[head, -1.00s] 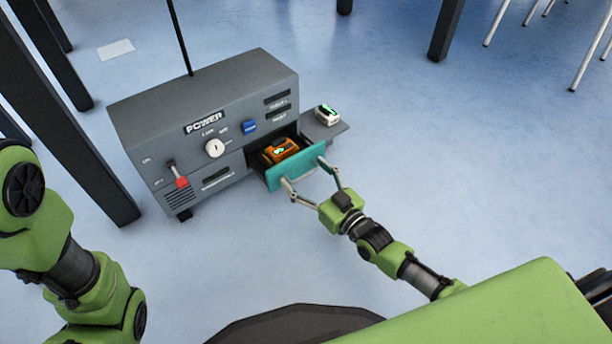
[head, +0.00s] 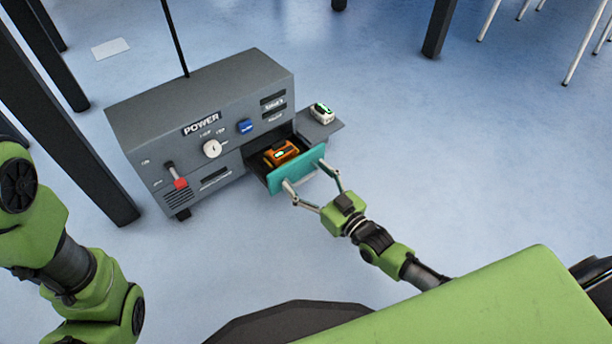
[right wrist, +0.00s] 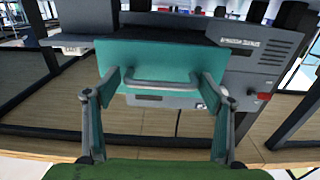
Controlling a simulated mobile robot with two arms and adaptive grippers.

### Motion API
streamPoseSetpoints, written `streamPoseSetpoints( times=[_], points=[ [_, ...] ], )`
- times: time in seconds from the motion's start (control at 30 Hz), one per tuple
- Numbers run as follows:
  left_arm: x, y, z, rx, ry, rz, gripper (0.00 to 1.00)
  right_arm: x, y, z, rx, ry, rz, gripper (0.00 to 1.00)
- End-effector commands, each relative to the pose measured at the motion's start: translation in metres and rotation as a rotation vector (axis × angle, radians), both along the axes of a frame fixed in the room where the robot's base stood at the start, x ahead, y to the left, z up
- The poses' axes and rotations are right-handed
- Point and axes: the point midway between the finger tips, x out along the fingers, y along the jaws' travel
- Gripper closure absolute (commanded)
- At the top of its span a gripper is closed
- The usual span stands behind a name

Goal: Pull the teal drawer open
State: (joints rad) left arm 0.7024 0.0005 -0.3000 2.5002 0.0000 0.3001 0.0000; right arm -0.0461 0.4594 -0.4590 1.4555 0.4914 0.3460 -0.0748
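The teal drawer (head: 297,177) sticks partway out of the lower right of the grey POWER cabinet (head: 200,95). An orange device with a small lit display (head: 281,153) lies inside it. In the right wrist view, the teal drawer front (right wrist: 150,60) carries a grey bar handle (right wrist: 160,84). My right gripper (head: 312,181) is at the drawer front, its fingers spread wide. In the wrist view its fingers (right wrist: 160,92) sit at the two ends of the handle, seemingly gripping it lengthwise. My left arm shows at the left edge; its gripper is out of view.
A white device with a green display (head: 321,112) sits on a grey side shelf (head: 321,130) right of the drawer. The cabinet front has a red-tipped lever (head: 179,182), a white knob (head: 211,148) and a blue button (head: 244,126). Floor before the drawer is clear.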

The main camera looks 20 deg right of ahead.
Motion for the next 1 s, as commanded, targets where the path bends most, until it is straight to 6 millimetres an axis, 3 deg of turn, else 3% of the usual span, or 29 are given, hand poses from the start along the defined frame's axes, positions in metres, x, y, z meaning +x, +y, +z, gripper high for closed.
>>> streamPoseSetpoints(
  times=[0.33, 0.73, 1.0],
  points=[
    [0.002, 0.0, 0.0, -0.001, 0.008, 0.0, 0.57, -0.01, -0.003, -0.001, 0.0, 0.001, 0.001, 0.25],
    [0.001, 0.0, 0.0, 0.0, 0.003, 0.0, 0.57, -0.086, -0.03, -0.001, 0.0, 0.003, 0.001, 0.25],
    [0.001, 0.0, 0.0, 0.0, 0.002, 0.0, 0.57, -0.112, -0.04, -0.001, -0.001, 0.001, 0.0, 0.25]
  ],
)
